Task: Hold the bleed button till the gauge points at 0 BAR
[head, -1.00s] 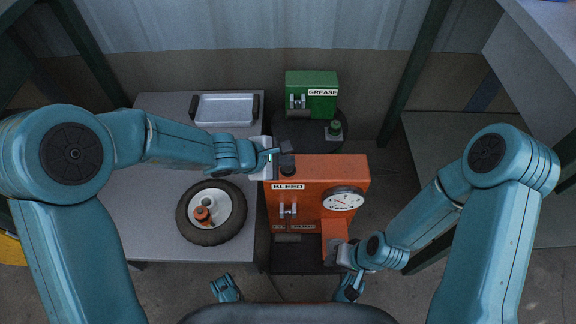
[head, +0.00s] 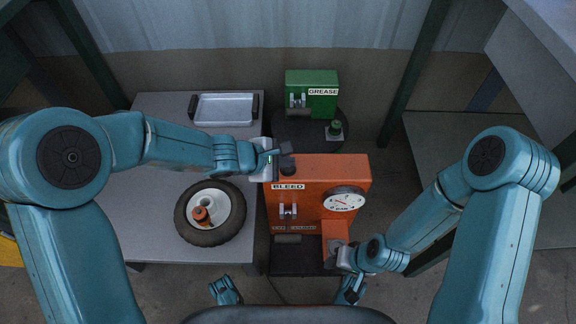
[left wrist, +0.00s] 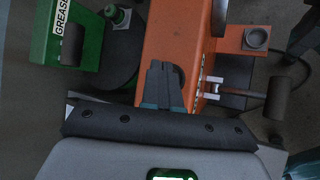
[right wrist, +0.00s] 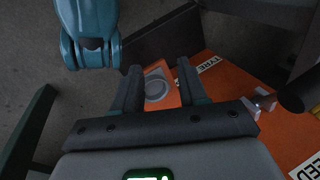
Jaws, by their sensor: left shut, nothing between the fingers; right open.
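The orange machine (head: 320,172) carries the BLEED label (head: 288,187) and a round white gauge (head: 344,201) on its front. The gauge's needle and figures are too small to read surely. A dark round button (head: 289,165) sits on the machine's top at the left; it also shows partly behind my fingers in the left wrist view (left wrist: 179,74). My left gripper (head: 286,149) is shut and empty, its fingertips at the button; I cannot tell whether they press it. My right gripper (right wrist: 156,72) is open around a grey round fitting (right wrist: 157,88) on the machine's orange ledge.
A green GREASE box (head: 312,88) stands behind on a dark round stand (head: 300,133) with a small green bottle (head: 335,130). On the left bench (head: 150,225) are a metal tray (head: 225,108) and a wheel (head: 183,222). A lever (head: 288,210) sticks out of the machine's front.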

